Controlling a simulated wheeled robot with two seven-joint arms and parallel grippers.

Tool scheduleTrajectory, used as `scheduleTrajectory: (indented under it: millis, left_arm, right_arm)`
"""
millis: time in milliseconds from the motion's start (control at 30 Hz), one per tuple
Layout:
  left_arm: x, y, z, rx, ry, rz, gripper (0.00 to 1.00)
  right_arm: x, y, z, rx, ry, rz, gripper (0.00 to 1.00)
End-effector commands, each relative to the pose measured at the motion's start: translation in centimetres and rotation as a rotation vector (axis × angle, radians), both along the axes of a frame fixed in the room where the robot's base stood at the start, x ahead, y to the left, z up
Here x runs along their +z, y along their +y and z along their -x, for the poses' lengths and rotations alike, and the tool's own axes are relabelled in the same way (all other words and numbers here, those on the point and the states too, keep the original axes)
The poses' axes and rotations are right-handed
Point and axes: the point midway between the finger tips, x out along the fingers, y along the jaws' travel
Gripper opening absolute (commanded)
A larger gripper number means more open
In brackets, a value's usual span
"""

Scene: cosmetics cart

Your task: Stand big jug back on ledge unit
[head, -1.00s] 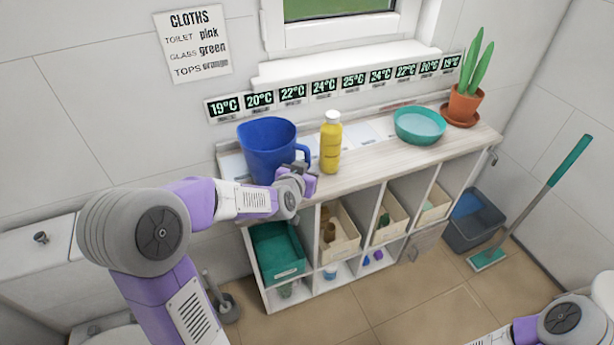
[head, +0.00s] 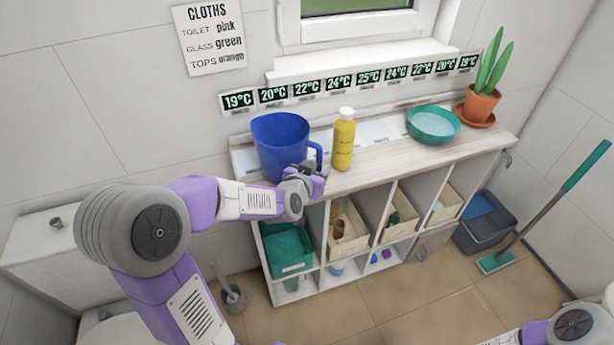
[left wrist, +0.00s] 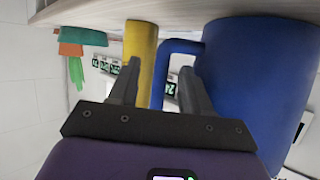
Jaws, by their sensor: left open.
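The big blue jug (head: 280,146) stands upright on the left part of the ledge unit's top (head: 400,160), its handle (head: 318,153) pointing right. My left gripper (head: 320,174) is at the handle, in front of the jug's right side. In the left wrist view, which is upside down, the jug (left wrist: 255,85) fills the right side. There the two fingers of my left gripper (left wrist: 160,66) are apart, with the handle (left wrist: 163,52) showing between them. I cannot tell whether they touch it. My right gripper is out of view; only part of that arm shows at lower right.
A yellow bottle (head: 343,142) stands close right of the jug; it also shows in the left wrist view (left wrist: 140,45). Further right are a teal bowl (head: 433,127) and a potted plant (head: 480,102). Wall and temperature labels run behind. Bins fill the shelves below.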

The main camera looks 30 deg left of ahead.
Motion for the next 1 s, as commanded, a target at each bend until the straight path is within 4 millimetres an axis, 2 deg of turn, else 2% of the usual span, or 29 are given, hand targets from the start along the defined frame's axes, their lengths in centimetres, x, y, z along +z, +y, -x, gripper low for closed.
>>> scheduleTrajectory:
  millis: [100, 300, 500, 767, 867, 967, 1000]
  left_arm:
    - [1.5, -0.3, 2.5, 0.001, -0.003, -0.001, 0.48]
    - [3.0, -0.8, 6.4, 0.001, -0.004, -0.001, 0.48]
    - [3.4, -0.9, 8.0, 0.002, -0.003, -0.001, 0.48]
    - [3.6, -1.1, 8.7, -0.001, 0.003, 0.0, 0.48]
    - [2.3, -1.5, 8.4, -0.01, 0.033, 0.014, 0.48]
    - [-0.9, -2.6, 7.8, -0.031, 0.11, 0.048, 0.48]
    - [-2.5, -3.2, 7.7, -0.04, 0.15, 0.069, 0.48]
  right_arm:
    - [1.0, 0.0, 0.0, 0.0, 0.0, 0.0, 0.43]
    - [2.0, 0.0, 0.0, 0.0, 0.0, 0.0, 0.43]
    - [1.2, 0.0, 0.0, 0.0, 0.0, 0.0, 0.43]
    - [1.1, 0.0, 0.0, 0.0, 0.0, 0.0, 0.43]
    - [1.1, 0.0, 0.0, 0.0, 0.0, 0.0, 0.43]
    - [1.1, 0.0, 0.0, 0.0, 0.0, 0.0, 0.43]
    - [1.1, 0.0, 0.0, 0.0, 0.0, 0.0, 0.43]
